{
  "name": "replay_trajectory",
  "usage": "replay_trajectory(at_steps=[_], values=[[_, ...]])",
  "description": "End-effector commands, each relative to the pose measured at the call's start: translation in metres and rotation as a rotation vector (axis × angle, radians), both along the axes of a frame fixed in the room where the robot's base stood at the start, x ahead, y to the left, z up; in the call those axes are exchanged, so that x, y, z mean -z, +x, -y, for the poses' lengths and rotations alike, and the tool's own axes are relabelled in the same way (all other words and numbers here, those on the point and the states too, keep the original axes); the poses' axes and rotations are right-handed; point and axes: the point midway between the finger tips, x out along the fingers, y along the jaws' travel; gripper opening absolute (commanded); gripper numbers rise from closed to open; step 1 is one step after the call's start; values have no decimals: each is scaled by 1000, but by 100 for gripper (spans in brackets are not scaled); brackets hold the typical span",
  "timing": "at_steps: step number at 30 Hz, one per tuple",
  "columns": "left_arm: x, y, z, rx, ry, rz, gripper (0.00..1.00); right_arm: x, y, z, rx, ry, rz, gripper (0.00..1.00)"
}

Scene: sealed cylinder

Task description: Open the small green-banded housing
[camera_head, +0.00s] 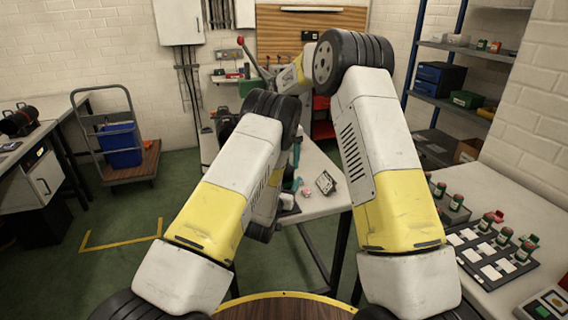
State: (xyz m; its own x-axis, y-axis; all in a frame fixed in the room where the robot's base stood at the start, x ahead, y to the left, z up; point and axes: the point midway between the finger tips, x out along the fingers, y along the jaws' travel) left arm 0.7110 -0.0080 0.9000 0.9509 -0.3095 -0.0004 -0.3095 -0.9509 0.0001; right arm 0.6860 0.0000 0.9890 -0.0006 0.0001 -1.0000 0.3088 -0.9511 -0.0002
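Several small cylinders with red tops and dark green bodies stand at the right: one is on the labelled board (504,236), another on the grey tray (457,201). They are too small to tell which is the green-banded housing. My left arm (235,185) reaches forward from the lower left and bends down at its elbow over the middle bench. My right arm (378,150) reaches forward and bends left at its elbow, over the back of that bench. Both grippers are hidden behind my arm links, so I cannot see what they hold.
The middle bench (325,203) carries a small pale device (326,182) and teal parts (297,155), partly hidden. The right table (510,190) holds the dark board (487,252) with white cards. A shelf rack (462,100) stands behind.

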Motion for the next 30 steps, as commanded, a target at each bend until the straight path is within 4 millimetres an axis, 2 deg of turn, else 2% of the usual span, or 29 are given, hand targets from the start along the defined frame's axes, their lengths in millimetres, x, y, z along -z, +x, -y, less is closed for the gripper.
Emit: replay_trajectory(at_steps=[1,3,4,30], values=[[0,0,0,0,0,1,0,0,0,0,0,0,0,32],[0,0,0,0,0,1,0,0,0,0,0,0,0,19],[0,0,0,0,0,1,0,0,0,0,0,0,0,15],[0,0,0,0,0,1,0,-5,1,0,0,1,2,15]])
